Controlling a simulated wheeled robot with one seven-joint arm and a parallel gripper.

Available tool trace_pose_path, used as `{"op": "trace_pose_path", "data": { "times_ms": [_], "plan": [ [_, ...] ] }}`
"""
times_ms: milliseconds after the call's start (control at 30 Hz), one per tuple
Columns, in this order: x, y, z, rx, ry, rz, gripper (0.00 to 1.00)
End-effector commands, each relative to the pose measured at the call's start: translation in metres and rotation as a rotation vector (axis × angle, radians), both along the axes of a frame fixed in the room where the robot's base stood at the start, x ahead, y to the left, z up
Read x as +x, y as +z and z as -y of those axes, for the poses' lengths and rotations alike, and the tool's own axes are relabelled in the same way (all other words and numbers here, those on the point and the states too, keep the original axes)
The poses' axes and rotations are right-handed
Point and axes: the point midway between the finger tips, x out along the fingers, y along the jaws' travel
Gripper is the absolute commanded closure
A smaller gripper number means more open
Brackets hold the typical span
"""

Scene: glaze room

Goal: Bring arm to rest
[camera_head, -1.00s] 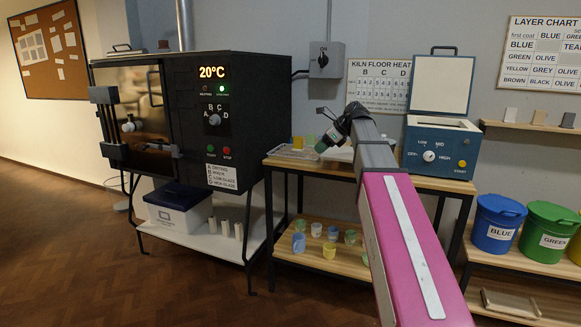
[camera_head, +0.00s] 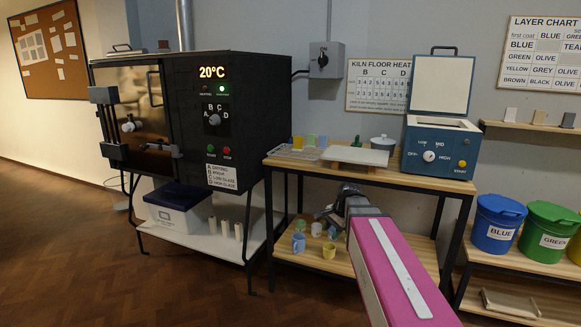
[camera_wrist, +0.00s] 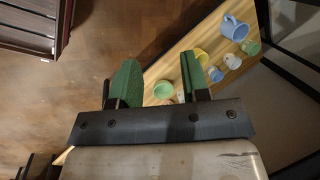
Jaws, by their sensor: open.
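My arm reaches forward in the head view, and my gripper (camera_head: 326,214) is low, in front of the wooden stand's lower shelf (camera_head: 318,258). In the wrist view my gripper (camera_wrist: 160,80) has its two green fingers spread apart with nothing held between them. The fingers look above or in front of these cups; I cannot tell the exact gap. My arm hides part of the lower shelf.
The stand's top (camera_head: 400,172) holds a white board (camera_head: 355,155), a lidded pot (camera_head: 382,143), several small cups and a blue kiln (camera_head: 440,145). A black kiln (camera_head: 215,120) stands left. Glaze buckets (camera_head: 497,224) stand right. Floor (camera_head: 120,275) at front left is clear.

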Motion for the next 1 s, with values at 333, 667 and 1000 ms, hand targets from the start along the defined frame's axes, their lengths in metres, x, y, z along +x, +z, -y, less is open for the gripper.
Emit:
{"op": "trace_pose_path", "data": {
  "times_ms": [333,667,1000],
  "plan": [
    [-0.091,-0.103,0.022,-0.236,0.546,0.013,0.58],
    [-0.131,-0.14,0.033,-0.321,0.825,-0.001,0.58],
    [-0.131,-0.14,0.033,-0.321,0.825,-0.001,0.58]
  ]
}}
